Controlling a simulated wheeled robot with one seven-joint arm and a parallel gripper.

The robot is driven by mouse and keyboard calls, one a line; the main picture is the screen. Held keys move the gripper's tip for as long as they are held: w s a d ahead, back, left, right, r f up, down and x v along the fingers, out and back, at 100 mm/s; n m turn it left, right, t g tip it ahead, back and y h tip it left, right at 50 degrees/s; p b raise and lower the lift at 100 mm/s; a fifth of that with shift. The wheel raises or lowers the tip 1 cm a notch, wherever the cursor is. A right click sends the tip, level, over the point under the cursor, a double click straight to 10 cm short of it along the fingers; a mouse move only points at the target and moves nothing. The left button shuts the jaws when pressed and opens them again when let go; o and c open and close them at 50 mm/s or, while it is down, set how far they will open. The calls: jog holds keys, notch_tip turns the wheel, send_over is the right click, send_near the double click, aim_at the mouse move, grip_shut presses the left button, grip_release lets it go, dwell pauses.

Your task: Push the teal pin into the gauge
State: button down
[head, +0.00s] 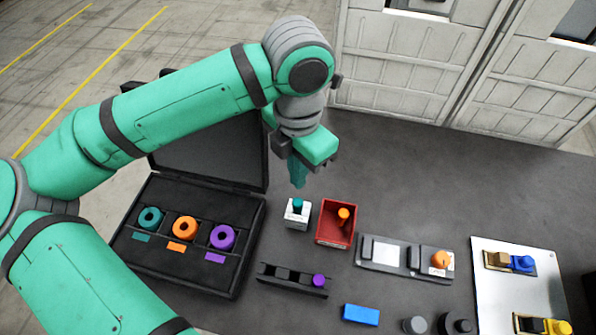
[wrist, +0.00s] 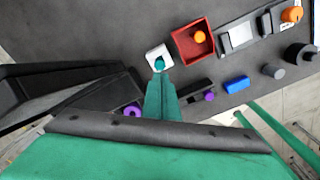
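The gauge (head: 297,219) is a small white block on the dark table, in the middle of the head view; it also shows in the wrist view (wrist: 154,52). The teal pin (head: 297,204) sits in its top with its head standing proud; its lower part is hidden. It also shows in the wrist view (wrist: 159,63). My gripper (head: 298,184) points down above the pin, with a visible gap between them in the head view. Its teal fingers are together with nothing between them. In the wrist view the fingertips (wrist: 160,78) lie just below the pin.
A red bin (head: 322,239) with an orange pin stands close right of the gauge. An open black case (head: 247,264) with coloured rings lies left. A black rack (head: 272,284) with a purple pin and a blue block (head: 360,315) lie in front.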

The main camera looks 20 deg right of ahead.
aim_at(298, 202)
jog(key=shift+f, duration=0.1)
dwell(0.4)
jog(key=shift+f, duration=3.15)
jog(key=shift+f, duration=0.6)
notch_tip(298, 202, up, 8)
